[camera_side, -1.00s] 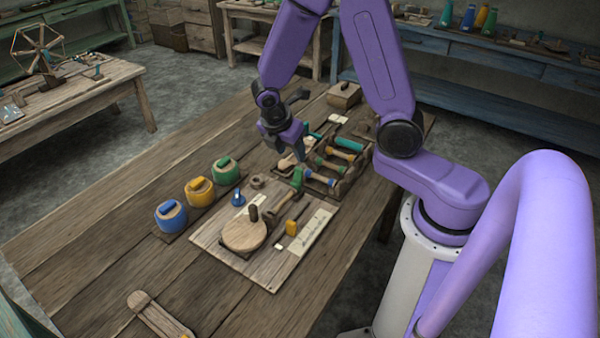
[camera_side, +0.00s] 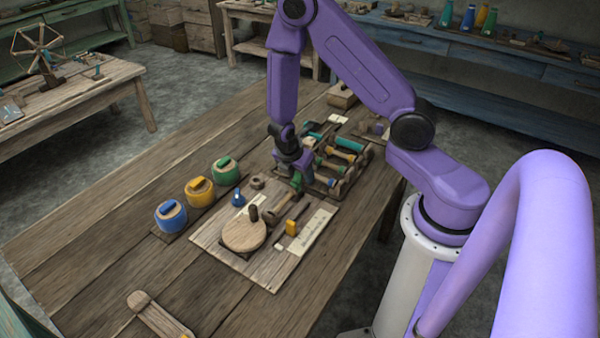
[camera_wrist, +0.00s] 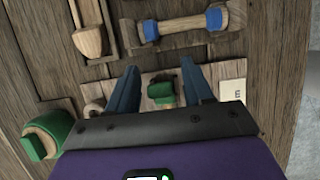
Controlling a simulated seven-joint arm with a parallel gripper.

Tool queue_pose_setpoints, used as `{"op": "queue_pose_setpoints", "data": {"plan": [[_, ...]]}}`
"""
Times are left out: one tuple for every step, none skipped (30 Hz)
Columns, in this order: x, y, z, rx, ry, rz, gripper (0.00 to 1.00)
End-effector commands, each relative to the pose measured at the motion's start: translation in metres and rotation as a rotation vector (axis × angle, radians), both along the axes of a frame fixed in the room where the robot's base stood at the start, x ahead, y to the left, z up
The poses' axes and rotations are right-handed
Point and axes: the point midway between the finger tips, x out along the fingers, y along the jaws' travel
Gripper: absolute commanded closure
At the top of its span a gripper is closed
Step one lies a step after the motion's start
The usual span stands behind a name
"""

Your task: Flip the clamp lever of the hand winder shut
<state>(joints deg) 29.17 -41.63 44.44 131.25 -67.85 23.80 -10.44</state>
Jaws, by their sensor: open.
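The hand winder shows in the side view as a round wooden disc (camera_side: 243,234) with a dark upright knob, on a pale board (camera_side: 268,268). A green-topped part (camera_side: 296,180) stands at the board's far end; it may be the clamp lever, but I cannot tell its position for sure. My gripper (camera_side: 297,170) is low over this green part. In the wrist view the open fingers of my gripper (camera_wrist: 160,88) stand either side of the green part (camera_wrist: 161,92), with gaps between. Contact is not visible. The rest of the winder is out of the wrist view.
Blue (camera_side: 171,216), yellow (camera_side: 199,191) and green (camera_side: 226,171) round containers stand left of the board. A rack of spools (camera_side: 345,170) lies close behind and right of my gripper. The front-left table is mostly clear.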

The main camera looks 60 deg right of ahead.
Motion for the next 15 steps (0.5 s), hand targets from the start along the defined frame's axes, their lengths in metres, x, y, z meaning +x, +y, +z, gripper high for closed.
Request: {"op": "queue_pose_setpoints", "data": {"plan": [[-0.0002, -0.0004, -0.0014, 0.0, 0.0, 0.001, 0.49], [-0.0001, -0.0004, -0.0018, 0.0, 0.001, 0.002, 0.49], [-0.0001, -0.0004, -0.002, 0.001, 0.001, 0.002, 0.49], [0.0, -0.0004, -0.0021, 0.001, 0.0, 0.002, 0.49], [0.0, -0.0004, -0.0021, 0.001, 0.0, 0.002, 0.49], [0.0, -0.0003, -0.002, 0.001, 0.0, 0.002, 0.49], [0.0001, -0.0004, -0.0019, 0.001, 0.0, 0.002, 0.49], [0.0001, -0.0004, -0.0019, 0.001, 0.0, 0.002, 0.49], [0.0001, -0.0004, -0.0019, 0.001, 0.0, 0.002, 0.49], [0.0001, -0.0003, -0.0018, 0.001, 0.0, 0.002, 0.55], [0.0001, -0.0003, -0.0018, 0.001, 0.0, 0.002, 0.65], [0.0001, -0.0003, -0.0018, 0.0, 0.0, 0.002, 0.78], [0.0, -0.0004, -0.0018, 0.0, 0.0, 0.002, 0.88], [0.0001, -0.0004, -0.0018, 0.0, 0.0, 0.002, 0.98], [0.0, -0.0004, -0.0018, 0.0, 0.0, 0.002, 1.0]]}}
